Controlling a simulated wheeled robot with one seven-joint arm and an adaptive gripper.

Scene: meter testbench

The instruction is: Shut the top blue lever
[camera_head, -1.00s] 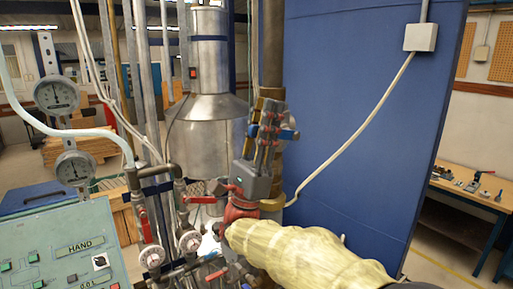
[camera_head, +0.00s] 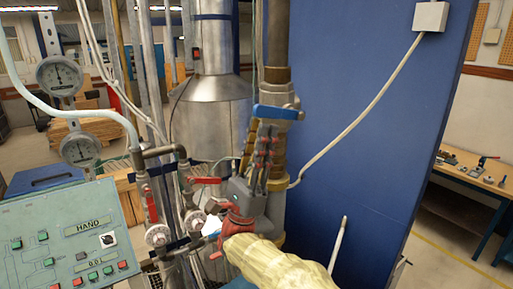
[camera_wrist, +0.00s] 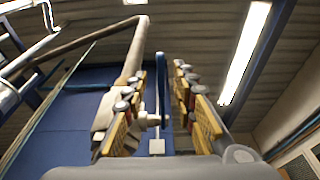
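The top blue lever (camera_head: 277,112) lies roughly level across a valve on the thick vertical pipe in the head view. My gripper (camera_head: 264,132) points up, with its fingertips just below the lever in the picture; I cannot tell whether they touch it. In the wrist view my gripper (camera_wrist: 160,100) is open, its two yellow-padded fingers apart. A narrow blue strip, apparently the lever (camera_wrist: 178,88) seen nearly edge-on, shows between the fingers, with the pipe (camera_wrist: 133,62) beside the left finger.
A blue panel (camera_head: 350,110) stands close behind and right of the pipe. Left are red levers (camera_head: 206,180), two gauges (camera_head: 60,76) and a green control panel (camera_head: 72,240). A metal cylinder (camera_head: 208,120) stands behind. A workbench (camera_head: 470,180) is at far right.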

